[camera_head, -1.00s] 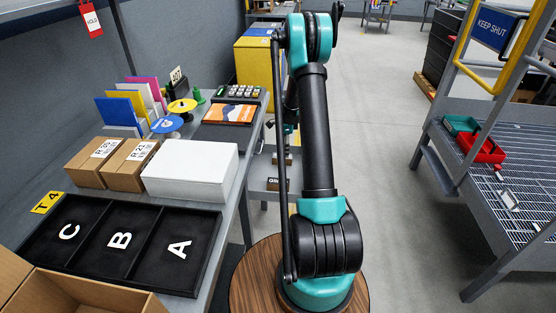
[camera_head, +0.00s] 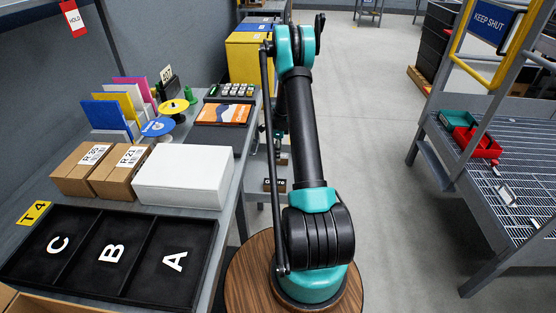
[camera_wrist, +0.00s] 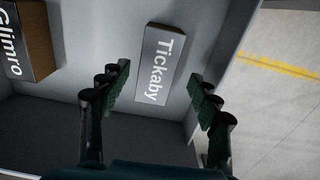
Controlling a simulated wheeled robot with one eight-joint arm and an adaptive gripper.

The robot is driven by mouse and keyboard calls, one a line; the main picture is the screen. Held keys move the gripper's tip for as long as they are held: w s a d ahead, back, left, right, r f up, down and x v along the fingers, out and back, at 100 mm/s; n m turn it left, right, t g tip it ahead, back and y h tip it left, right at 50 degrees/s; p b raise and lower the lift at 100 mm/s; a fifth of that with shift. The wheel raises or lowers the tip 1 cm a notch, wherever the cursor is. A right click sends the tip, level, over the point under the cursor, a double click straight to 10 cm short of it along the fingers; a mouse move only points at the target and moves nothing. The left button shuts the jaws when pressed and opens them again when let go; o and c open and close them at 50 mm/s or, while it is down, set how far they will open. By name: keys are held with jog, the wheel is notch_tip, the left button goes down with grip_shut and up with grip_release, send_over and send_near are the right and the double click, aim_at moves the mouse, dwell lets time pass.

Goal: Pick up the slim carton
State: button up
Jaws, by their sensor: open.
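A slim grey carton labelled Tickaby (camera_wrist: 158,64) lies in the upper middle of the wrist view, on a grey shelf surface (camera_wrist: 80,55). My gripper (camera_wrist: 161,80) is open, with one finger on each side of the carton's lower part in the picture. I see gaps between the fingers and the carton, and nothing is held. How far the fingertips are above the shelf is hard to tell.
A brown box labelled Glimro (camera_wrist: 27,38) stands left of the carton. A shelf edge (camera_wrist: 222,50) is close on the right, with open floor beyond. In the head view, a workbench holds a white box (camera_head: 185,176), brown boxes and a black lettered tray (camera_head: 188,225).

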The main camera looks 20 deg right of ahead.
notch_tip(320, 180, down, 4)
jog(key=shift+s+a+r, duration=0.1)
jog(key=shift+s+a, duration=0.05)
jog(key=c, duration=1.3)
jog(key=shift+r, duration=0.15)
